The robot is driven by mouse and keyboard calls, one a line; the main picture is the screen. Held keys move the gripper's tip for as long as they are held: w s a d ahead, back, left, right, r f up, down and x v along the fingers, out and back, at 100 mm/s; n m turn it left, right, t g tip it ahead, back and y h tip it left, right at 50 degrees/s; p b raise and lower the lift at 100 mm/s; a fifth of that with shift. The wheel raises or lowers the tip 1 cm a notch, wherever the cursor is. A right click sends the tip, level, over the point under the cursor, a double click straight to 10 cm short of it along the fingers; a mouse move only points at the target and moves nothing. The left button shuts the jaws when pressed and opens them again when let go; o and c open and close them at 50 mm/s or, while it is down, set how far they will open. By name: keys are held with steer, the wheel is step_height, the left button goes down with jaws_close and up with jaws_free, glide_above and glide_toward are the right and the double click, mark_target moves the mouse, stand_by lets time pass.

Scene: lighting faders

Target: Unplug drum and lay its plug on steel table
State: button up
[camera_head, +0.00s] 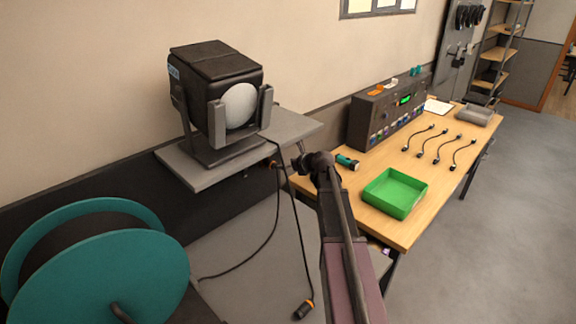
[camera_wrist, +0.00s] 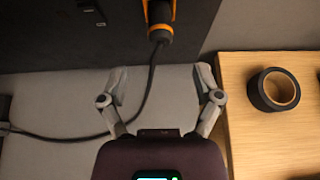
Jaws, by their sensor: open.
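The teal drum (camera_head: 120,275) stands at the lower left in the head view. A dark cable runs from its side up to an orange-ringed plug (camera_head: 275,165) on the dark wall panel under the lamp shelf. In the wrist view this plug (camera_wrist: 160,32) sits in an orange-framed socket, its cable hanging down. My gripper (camera_head: 303,160) is open; in the wrist view its fingers (camera_wrist: 161,76) are spread either side of the cable, below the plug, holding nothing. The grey surface (camera_head: 235,240), apparently the steel table, lies below; it also shows in the wrist view (camera_wrist: 60,95).
A lamp (camera_head: 215,100) stands on a grey shelf (camera_head: 190,175). The wooden bench (camera_head: 330,190) at right holds a green tray (camera_head: 395,193), a flashlight (camera_head: 346,162) and a fader console (camera_head: 385,115). Black tape (camera_wrist: 274,90) lies near its edge.

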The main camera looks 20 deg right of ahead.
mark_target(275, 165)
steer(key=shift+b+x, duration=1.85)
steer(key=shift+x, duration=2.25)
jaws_close()
steer(key=shift+s+d, duration=0.15)
steer(key=shift+s, duration=0.1)
steer(key=shift+s+d, duration=0.25)
steer(key=shift+s, duration=0.4)
steer(key=shift+s+d, duration=0.3)
steer(key=shift+s, duration=0.35)
steer(key=shift+s+d, duration=0.25)
steer(key=shift+s, duration=0.35)
